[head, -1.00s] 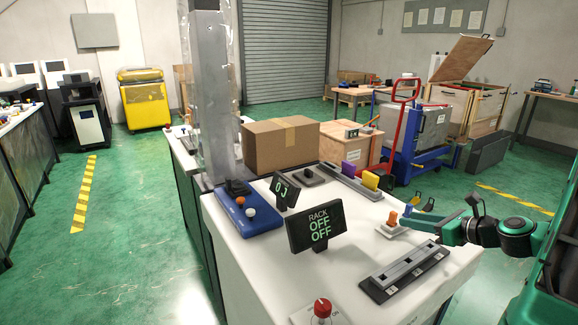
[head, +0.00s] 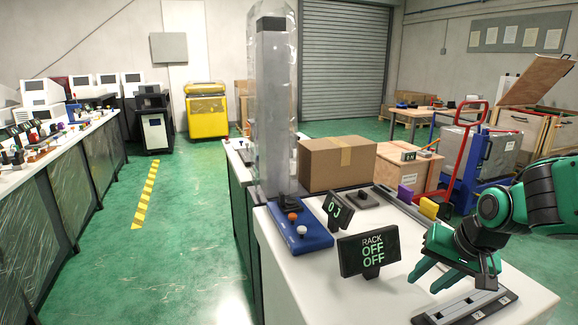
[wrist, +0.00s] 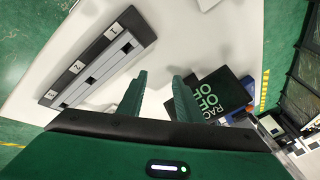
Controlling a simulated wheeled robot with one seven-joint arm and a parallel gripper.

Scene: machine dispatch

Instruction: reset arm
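My gripper (head: 424,284) is open and empty, with its green fingers pointing left over the white bench top (head: 300,262). My arm bends in from the right edge of the head view. In the wrist view the two fingers of my gripper (wrist: 160,78) stand apart, with only bench between them.
A slotted grey rail (head: 465,308) lies below my gripper. A blue panel (head: 290,229) with knobs, a small display (head: 337,210) and a cardboard box (head: 338,164) are farther back. Yellow (head: 428,208) and purple (head: 405,193) pieces stand behind. Green floor is open at the left.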

